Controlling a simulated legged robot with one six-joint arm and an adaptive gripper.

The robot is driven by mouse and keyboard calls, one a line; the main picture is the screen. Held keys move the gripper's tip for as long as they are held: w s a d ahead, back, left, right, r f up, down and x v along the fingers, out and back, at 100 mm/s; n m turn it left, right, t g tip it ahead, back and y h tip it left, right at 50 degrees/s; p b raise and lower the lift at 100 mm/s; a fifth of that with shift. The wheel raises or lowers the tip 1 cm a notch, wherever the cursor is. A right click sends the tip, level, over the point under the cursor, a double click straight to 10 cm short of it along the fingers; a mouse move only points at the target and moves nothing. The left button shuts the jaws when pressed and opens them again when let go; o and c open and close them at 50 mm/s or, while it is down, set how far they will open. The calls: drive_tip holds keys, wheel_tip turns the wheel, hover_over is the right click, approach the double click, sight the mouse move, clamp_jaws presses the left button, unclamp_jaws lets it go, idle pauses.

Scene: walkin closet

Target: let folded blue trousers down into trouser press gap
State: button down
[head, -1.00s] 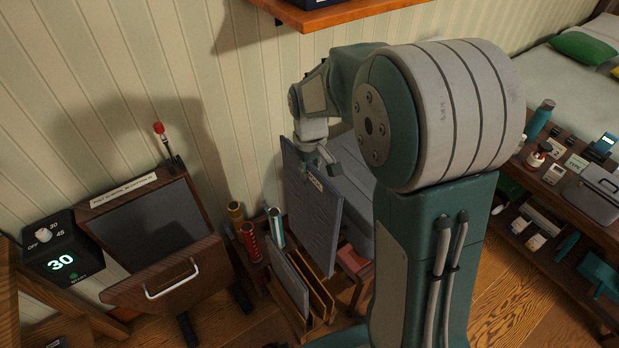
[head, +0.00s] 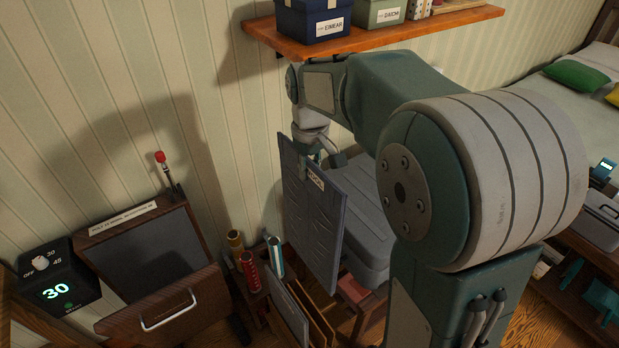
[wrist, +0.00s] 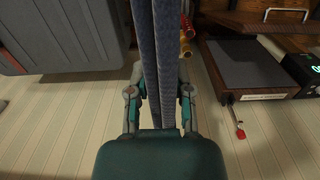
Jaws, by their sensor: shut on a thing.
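The folded blue trousers (head: 312,225) hang upright from my gripper (head: 318,160), with a white label near their top. In the wrist view the gripper (wrist: 160,100) is shut on the trousers (wrist: 160,50), with one finger on each side of the fabric. The trouser press (head: 160,270) stands at the left against the wall, its front panel with a white handle tilted open. A dark gap shows between that panel and the back board. The trousers are to the right of the press and apart from it. The press also shows in the wrist view (wrist: 250,70).
A wooden rack (head: 290,310) with an upright dark board stands below the trousers, with rolled items beside it. A grey suitcase (head: 368,215) stands behind the trousers. A shelf with boxes (head: 370,30) overhangs my arm. A timer box (head: 58,275) reads 30.

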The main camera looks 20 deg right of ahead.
wheel_tip(320, 180, up, 19)
idle(1.3)
drive_tip(key=w+f+m, duration=0.1)
drive_tip(key=w+f, duration=0.3)
drive_tip(key=f, duration=0.7)
drive_tip(key=w+f+m, duration=0.1)
drive_tip(key=w+f, duration=0.3)
drive_tip(key=f, duration=0.8)
wheel_tip(320, 180, down, 19)
drive_tip(key=s+m, duration=0.1)
drive_tip(key=s, duration=0.1)
drive_tip(key=shift+f+m, duration=0.15)
drive_tip(key=shift+m, duration=0.15)
drive_tip(key=shift+s, duration=0.15)
